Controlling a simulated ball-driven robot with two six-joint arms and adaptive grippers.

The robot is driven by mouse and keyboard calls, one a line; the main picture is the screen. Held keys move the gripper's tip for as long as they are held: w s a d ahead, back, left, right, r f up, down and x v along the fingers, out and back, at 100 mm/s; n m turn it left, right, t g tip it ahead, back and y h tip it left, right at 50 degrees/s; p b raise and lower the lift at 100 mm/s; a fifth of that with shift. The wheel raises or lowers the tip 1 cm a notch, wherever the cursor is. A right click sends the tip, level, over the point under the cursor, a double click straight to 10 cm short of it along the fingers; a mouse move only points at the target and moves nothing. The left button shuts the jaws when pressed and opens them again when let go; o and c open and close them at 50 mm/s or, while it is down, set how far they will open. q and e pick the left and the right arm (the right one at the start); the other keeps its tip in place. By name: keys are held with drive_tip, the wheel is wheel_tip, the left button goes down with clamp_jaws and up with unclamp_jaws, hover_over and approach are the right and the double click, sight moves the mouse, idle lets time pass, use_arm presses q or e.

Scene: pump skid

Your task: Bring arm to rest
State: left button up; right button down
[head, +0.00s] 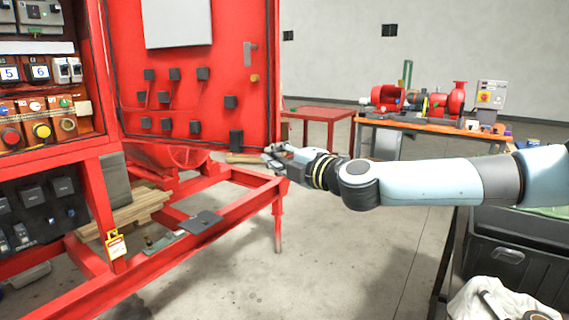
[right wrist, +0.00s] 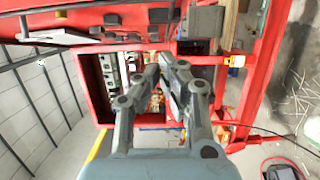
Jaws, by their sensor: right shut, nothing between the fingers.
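My right arm (head: 430,182) reaches in from the right in the head view, stretched nearly level toward the red skid. My right gripper (head: 272,152) is in front of the lower edge of the red panel door (head: 205,100), above the red frame (head: 240,178). In the right wrist view the gripper fingers (right wrist: 165,62) are together with nothing between them. The red cabinet (right wrist: 95,85) shows behind them there. I cannot tell whether the gripper touches the door. My left gripper is not in view.
A yellow-tagged lock (head: 115,243) hangs on the left frame post. A bench (head: 430,124) with red pump parts stands at the back. A dark crate (head: 510,255) is at lower right. The floor between is clear.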

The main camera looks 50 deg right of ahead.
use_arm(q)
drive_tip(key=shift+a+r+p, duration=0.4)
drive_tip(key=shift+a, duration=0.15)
use_arm(e)
drive_tip(key=shift+s+d, duration=0.1)
drive_tip(key=shift+s, duration=1.15)
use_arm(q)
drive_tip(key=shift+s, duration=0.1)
